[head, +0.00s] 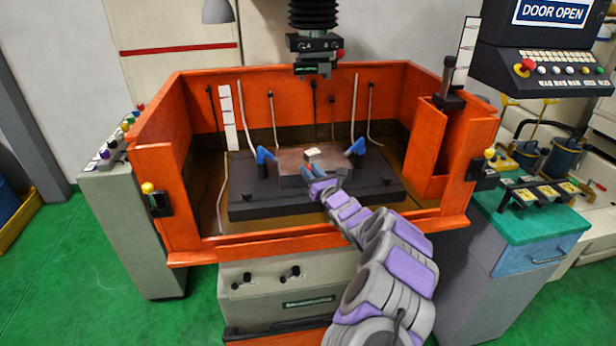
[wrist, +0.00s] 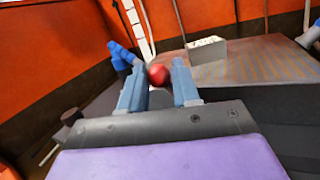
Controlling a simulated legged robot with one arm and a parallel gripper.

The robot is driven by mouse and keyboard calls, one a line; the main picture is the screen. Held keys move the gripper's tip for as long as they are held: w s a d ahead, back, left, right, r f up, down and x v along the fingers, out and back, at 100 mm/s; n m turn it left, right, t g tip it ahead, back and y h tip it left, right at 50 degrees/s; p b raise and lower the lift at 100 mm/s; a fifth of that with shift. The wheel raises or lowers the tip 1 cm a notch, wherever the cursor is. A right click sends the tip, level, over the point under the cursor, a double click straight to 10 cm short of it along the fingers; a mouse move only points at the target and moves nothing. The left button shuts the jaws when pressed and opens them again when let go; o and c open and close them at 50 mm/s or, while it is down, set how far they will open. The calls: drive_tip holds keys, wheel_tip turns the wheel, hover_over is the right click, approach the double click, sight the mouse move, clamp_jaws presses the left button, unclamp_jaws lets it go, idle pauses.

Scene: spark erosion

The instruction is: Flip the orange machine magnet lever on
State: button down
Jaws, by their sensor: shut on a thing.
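The orange machine (head: 160,195) is an open-fronted tank with a dark magnet block (head: 250,207) inside. A metal plate (head: 290,160) lies on the block with a small pale block (head: 312,152) on it. My gripper (head: 308,171) reaches over the tank's front edge to the front of the plate. In the wrist view, the two blue-grey fingers of my gripper (wrist: 158,82) are shut on a round red knob (wrist: 158,75), which looks like the magnet lever's end. The lever's shaft is hidden behind the fingers.
Blue clamps (head: 263,155) stand at both sides of the plate; one shows in the wrist view (wrist: 122,53). The machine head (head: 312,45) hangs above. The tank walls (head: 290,240) surround the block. A control panel (head: 540,70) and a green-topped cabinet (head: 540,225) stand at right.

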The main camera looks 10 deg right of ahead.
drive_tip(key=shift+d+f+m+t+b, duration=0.25)
drive_tip(key=shift+m+t+b, duration=0.1)
drive_tip(key=shift+m, duration=0.45)
drive_tip(key=shift+r, duration=0.1)
drive_tip(key=c, duration=1.1)
unclamp_jaws()
drive_tip(key=shift+o, duration=1)
drive_tip(key=shift+r, duration=0.15)
drive_tip(key=shift+s+d, duration=0.3)
drive_tip(key=shift+s, duration=0.3)
drive_tip(key=p+v, duration=0.2)
drive_tip(key=v, duration=0.4)
drive_tip(key=shift+s, duration=0.1)
